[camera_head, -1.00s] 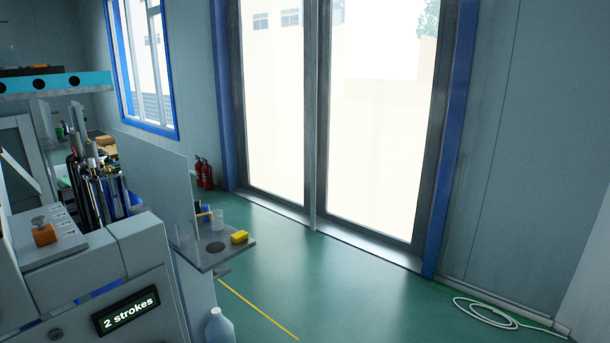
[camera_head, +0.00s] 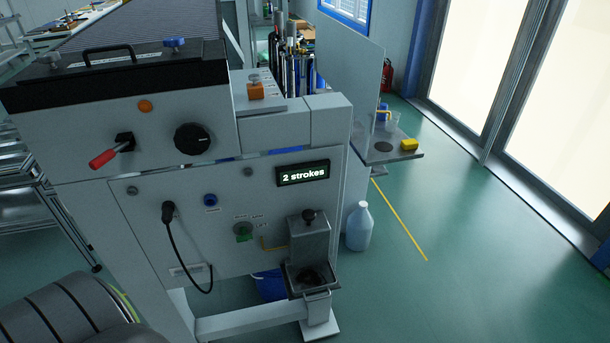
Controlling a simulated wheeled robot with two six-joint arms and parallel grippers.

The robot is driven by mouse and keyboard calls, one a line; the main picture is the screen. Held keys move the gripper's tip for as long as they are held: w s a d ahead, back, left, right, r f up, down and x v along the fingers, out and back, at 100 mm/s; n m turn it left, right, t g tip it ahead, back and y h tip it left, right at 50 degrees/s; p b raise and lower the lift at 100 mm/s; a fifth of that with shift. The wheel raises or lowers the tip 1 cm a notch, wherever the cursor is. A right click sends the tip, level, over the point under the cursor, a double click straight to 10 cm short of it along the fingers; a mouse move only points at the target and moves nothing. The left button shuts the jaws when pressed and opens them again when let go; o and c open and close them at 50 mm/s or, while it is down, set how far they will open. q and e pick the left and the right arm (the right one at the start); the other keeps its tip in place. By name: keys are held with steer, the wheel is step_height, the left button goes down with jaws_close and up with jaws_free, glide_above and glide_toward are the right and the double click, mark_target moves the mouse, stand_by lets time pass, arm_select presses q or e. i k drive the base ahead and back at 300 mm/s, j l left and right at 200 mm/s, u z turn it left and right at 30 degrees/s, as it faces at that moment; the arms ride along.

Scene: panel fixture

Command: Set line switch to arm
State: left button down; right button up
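The panel fixture (camera_head: 120,210) stands left of centre, its grey front facing me. A green rotary switch (camera_head: 243,231) with a small label above it sits low on the front. A blue round control (camera_head: 210,200) sits up and left of it. A black knob (camera_head: 192,139) and a red-handled lever (camera_head: 103,158) sit on the upper panel. The labels are too small to read, so I cannot tell which control is the line switch or how it is set. Neither of my grippers is in view.
A black cable (camera_head: 185,250) loops down the front. A small press-like unit (camera_head: 309,240) juts out at the lower right. A clear panel (camera_head: 345,75) and a shelf with a yellow block (camera_head: 409,144) stick out to the right. A jug (camera_head: 359,226) stands on the floor. Green floor at right is open.

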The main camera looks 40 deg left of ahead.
mark_target(244, 238)
steer(key=u, duration=1.55)
